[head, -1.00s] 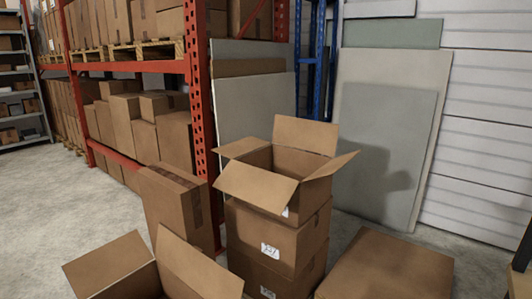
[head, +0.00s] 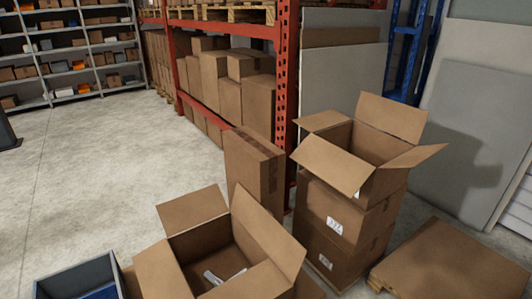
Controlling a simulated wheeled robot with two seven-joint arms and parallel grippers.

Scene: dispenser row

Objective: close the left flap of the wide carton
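Two open cartons are in the head view, and I cannot tell for certain which is the wide one. The nearer brown carton (head: 205,240) stands at the bottom centre, partly cut off by the lower edge. Its flaps are spread open: a back-left flap (head: 192,208), a right flap (head: 265,232) and a front-left flap (head: 160,272). A small white and grey item (head: 224,275) lies inside it. The other open carton (head: 335,187) tops a stack at the right, its left flap (head: 322,121) also folded outward. Neither of my grippers is in view.
A closed carton (head: 253,170) stands behind the nearer one. A low brown box (head: 450,265) is at the right. A grey bin (head: 78,275) with something blue inside is at the lower left. Orange racking (head: 287,90) stands behind. The floor (head: 80,190) at the left is clear.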

